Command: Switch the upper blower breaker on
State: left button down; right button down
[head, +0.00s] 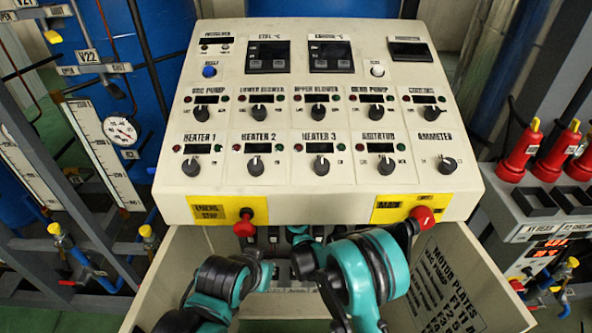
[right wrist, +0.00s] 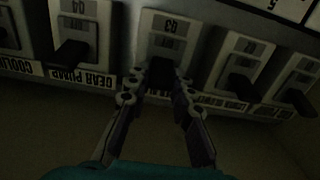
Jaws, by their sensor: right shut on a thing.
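The upper blower breaker (right wrist: 165,40), a grey block marked Q3, is in the middle of the right wrist view, which shows the row upside down. My right gripper (right wrist: 161,82) is at this breaker, its two fingers closed around its dark toggle. The fingers hide part of the toggle and the label, so I cannot tell the toggle's position. In the head view my right arm reaches under the console, and its fingertips are hidden there.
Neighbouring breakers flank it closely: Q4 (right wrist: 77,25) for the gear pump on the left, Q2 (right wrist: 243,60) for the lower blower on the right. The control console (head: 320,190) overhangs the cabinet, with a red emergency knob (head: 244,225) and red main switch (head: 421,218) on its front.

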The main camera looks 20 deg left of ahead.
jog(key=c, duration=1.3)
grip_release()
jog(key=v, duration=1.2)
